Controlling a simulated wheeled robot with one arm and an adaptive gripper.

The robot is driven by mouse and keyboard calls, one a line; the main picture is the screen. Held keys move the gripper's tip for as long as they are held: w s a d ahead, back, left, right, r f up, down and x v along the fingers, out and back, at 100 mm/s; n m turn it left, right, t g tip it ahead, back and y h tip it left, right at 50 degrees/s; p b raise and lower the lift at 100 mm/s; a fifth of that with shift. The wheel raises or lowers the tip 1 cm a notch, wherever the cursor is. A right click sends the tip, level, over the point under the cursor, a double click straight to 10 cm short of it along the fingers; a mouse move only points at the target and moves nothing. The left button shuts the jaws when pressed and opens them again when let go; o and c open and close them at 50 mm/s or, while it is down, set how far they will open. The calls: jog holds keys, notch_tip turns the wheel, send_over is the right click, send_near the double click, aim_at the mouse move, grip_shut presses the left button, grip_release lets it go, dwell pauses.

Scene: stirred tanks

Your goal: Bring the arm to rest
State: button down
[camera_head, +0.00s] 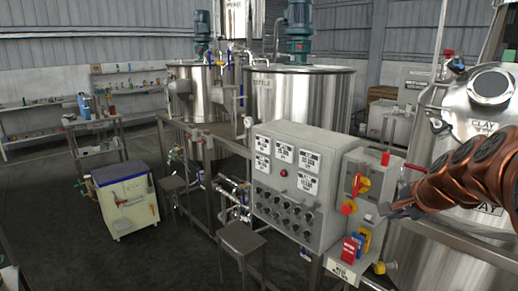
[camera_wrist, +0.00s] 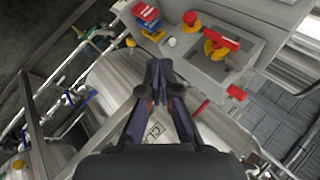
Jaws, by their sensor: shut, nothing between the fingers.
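My arm (camera_head: 465,170) reaches in from the right edge in the head view, bronze-coloured and segmented. My gripper (camera_head: 392,211) is at its end, in front of the right side of the grey control box. In the wrist view my gripper (camera_wrist: 160,97) has its dark fingers together with nothing between them. The control box (camera_head: 290,190) has rows of dark knobs and white labels. Its side panel (camera_head: 352,190) carries a red and yellow rotary switch (camera_head: 361,184) and a red button on yellow (camera_head: 349,207). The wrist view shows the red-handled switch (camera_wrist: 222,42) beyond the fingertips.
A steel tank marked CLAY (camera_head: 440,235) stands close by the arm at right. Two large steel tanks (camera_head: 310,95) stand behind. A stool (camera_head: 241,238) and white cabinet (camera_head: 125,200) stand left; dark floor lies open there.

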jog(key=s+a+f+n+g+y, duration=0.1)
jog(key=s+a+f+n+g, duration=0.55)
jog(key=s+a, duration=0.7)
jog(key=s+f+n+g+h, duration=0.1)
jog(key=s+f+n, duration=0.3)
jog(key=s, duration=0.6)
jog(key=s+f+n+g, duration=0.2)
jog(key=s+f+n, duration=0.2)
jog(key=s, duration=0.7)
jog(key=shift+a+f+h, duration=0.3)
jog(key=shift+a+h, duration=0.05)
jog(key=shift+h, duration=0.05)
